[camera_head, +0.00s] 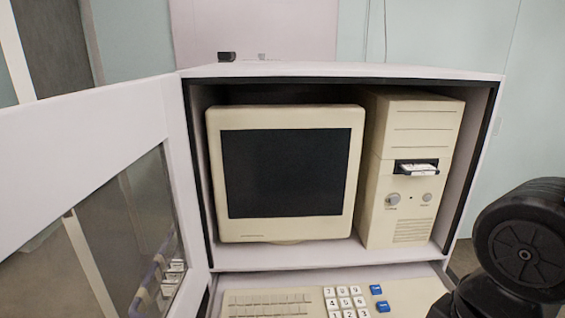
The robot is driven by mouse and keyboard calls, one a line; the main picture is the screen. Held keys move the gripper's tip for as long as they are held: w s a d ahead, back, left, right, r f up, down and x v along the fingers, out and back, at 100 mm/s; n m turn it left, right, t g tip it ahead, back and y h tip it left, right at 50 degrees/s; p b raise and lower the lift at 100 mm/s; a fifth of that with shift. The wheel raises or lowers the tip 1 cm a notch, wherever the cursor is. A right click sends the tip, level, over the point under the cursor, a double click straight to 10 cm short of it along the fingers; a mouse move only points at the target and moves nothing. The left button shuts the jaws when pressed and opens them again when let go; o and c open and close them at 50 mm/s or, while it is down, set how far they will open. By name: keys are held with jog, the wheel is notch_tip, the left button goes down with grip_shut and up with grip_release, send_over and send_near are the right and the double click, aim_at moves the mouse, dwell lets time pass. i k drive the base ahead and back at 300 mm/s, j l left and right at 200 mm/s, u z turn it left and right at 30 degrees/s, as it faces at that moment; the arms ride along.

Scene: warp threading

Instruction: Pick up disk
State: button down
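A disk (419,170) with a pale label on a dark body sits in the slot of the beige computer tower (409,221). Part of it sticks out of the slot toward me, and the rest is hidden inside. The tower stands in the right half of an open cabinet (352,69). My gripper is not in view. Only black rounded parts of my arm show at the lower right, in front of and to the right of the cabinet and apart from the disk.
A beige monitor (285,172) with a dark screen stands left of the tower. A keyboard (260,303) lies on a shelf below. The cabinet's glazed door (95,200) is swung open to the left. A small black object (227,56) is on the cabinet top.

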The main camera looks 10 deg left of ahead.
aim_at(421, 168)
jog(key=l+u, duration=0.45)
jog(key=k+l+u, duration=0.15)
jog(key=l+u, duration=0.3)
